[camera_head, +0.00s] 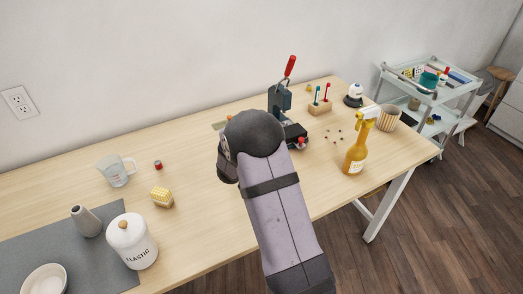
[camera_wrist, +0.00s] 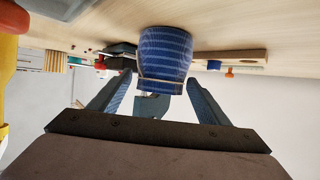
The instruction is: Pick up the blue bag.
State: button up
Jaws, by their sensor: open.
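The blue bag (camera_wrist: 165,52) shows in the wrist view, which looks upside down. It is patterned with fine lines, has a pale band near its lower edge in the picture, and rests on the wooden table. My gripper (camera_wrist: 159,86) is open, its two fingers pointing towards the bag, one on each side in the picture. I cannot tell whether the fingertips reach alongside it; nothing appears clamped. In the head view my own arm hides the bag and the fingers.
A dark press with a red handle (camera_head: 279,100) stands behind my arm on the table (camera_head: 220,215). To the right are a yellow spray bottle (camera_head: 357,150), a striped pot (camera_head: 389,118) and a wooden block with tools (camera_head: 319,107). A white canister (camera_head: 132,243) stands left; the left-middle table has free room.

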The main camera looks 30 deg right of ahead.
jog(key=shift+x, duration=2.05)
jog(key=shift+f, duration=0.15)
jog(key=c, duration=1.1)
notch_tip(320, 180, up, 10)
jog(key=shift+r+p, duration=0.1)
jog(key=shift+p, duration=0.5)
